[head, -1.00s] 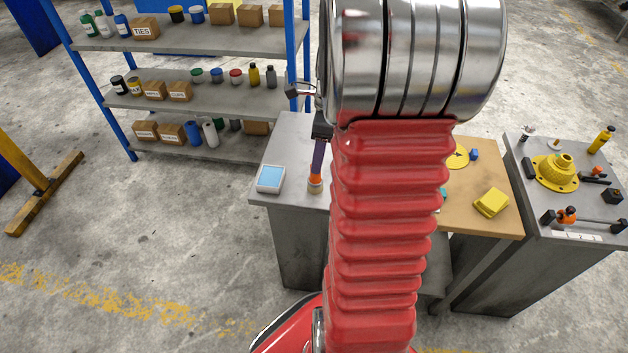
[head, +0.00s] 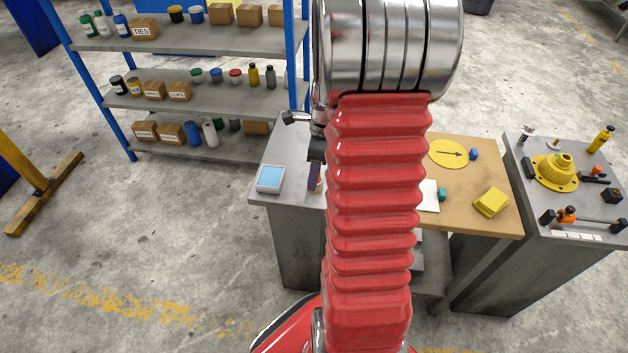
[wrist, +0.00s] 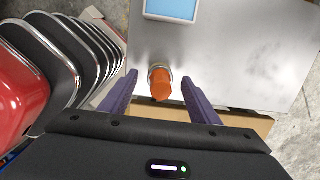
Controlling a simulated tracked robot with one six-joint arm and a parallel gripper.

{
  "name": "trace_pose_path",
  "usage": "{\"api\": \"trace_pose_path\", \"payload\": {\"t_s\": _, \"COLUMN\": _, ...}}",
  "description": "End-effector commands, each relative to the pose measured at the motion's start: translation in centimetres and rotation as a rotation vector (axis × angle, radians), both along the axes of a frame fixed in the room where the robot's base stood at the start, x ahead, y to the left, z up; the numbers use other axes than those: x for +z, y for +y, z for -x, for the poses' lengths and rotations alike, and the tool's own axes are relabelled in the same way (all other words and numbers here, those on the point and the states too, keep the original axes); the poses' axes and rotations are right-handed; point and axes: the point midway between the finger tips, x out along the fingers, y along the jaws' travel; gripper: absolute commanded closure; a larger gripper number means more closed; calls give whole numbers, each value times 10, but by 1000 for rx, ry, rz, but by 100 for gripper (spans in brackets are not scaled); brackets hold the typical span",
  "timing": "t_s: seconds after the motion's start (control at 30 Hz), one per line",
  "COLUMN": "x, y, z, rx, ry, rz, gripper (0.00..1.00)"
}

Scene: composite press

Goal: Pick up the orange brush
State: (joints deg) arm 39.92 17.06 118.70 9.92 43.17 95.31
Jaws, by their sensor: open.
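The orange brush (wrist: 161,88) shows in the wrist view as an orange handle rising from a small, pale round base or holder at the grey table's edge. My gripper (wrist: 159,77) is open, with one purple finger on each side of the orange handle. I see gaps on both sides, so the fingers look apart from it. In the head view my gripper (head: 315,176) is over the left end of the grey table (head: 286,150), and it hides almost all of the brush.
A tablet-like device with a blue screen (head: 270,178) lies just left of my gripper. To the right, a wooden table (head: 478,165) holds a yellow arrow disc (head: 449,154) and a yellow block (head: 491,201). A shelf rack (head: 180,95) stands behind at left.

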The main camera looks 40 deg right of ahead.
Motion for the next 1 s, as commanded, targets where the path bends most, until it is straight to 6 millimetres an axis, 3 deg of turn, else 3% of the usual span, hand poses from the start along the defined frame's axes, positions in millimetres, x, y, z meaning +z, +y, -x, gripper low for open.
{"api": "trace_pose_path", "payload": {"t_s": 0.1, "x": -17, "y": 2, "z": -2, "rx": 1, "ry": 3, "rz": -2, "gripper": 44}}
{"api": "trace_pose_path", "payload": {"t_s": 0.3, "x": -32, "y": 3, "z": -4, "rx": 2, "ry": 1, "rz": 1, "gripper": 44}}
{"api": "trace_pose_path", "payload": {"t_s": 0.83, "x": -32, "y": 3, "z": -4, "rx": 1, "ry": 0, "rz": 0, "gripper": 44}}
{"api": "trace_pose_path", "payload": {"t_s": 1.0, "x": -32, "y": 3, "z": -4, "rx": 1, "ry": 0, "rz": 0, "gripper": 56}}
